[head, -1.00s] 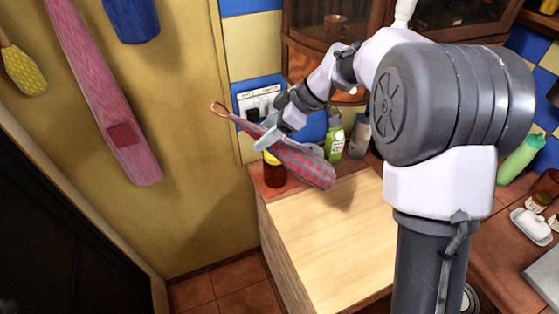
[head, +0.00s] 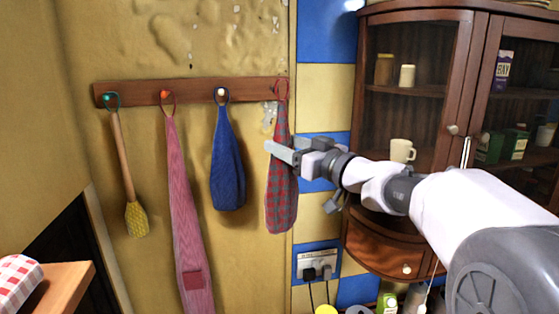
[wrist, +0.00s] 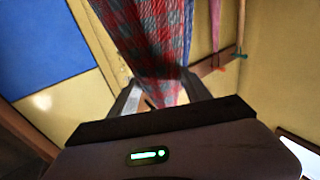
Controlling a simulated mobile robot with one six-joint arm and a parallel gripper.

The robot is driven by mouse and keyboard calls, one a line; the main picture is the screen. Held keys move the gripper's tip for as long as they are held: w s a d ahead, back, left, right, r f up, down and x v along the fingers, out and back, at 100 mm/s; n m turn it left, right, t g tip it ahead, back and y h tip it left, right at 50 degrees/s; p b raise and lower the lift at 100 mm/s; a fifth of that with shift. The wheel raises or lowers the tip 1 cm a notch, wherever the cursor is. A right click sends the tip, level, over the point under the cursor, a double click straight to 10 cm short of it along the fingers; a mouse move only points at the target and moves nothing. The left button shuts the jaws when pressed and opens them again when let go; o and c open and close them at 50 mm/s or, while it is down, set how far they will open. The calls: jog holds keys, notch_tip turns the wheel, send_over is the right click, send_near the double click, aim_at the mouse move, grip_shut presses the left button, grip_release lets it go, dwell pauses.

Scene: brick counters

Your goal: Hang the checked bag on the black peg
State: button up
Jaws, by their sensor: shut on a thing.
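The red and grey checked bag (head: 281,195) hangs upright from my gripper (head: 282,152) in front of the wall. My gripper is shut on its upper part. Its red loop (head: 281,91) stands over the right end of the wooden peg rail (head: 192,94). The black peg cannot be made out clearly there, so I cannot tell whether the loop is around it or only in front of it. In the wrist view the checked bag (wrist: 150,45) lies between my two fingers.
A brush (head: 135,215), a pink striped bag (head: 187,210) and a blue bag (head: 227,165) hang from teal, orange and white pegs to the left. A wooden cabinet (head: 362,120) stands close at the right. A socket (head: 317,264) is below.

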jog(key=w+a+f+p, duration=0.2)
jog(key=w+p, duration=0.7)
jog(key=w, duration=0.1)
dwell(1.1)
jog(key=shift+w, duration=0.15)
dwell(0.6)
jog(key=o, duration=1.6)
jog(key=shift+o, duration=0.2)
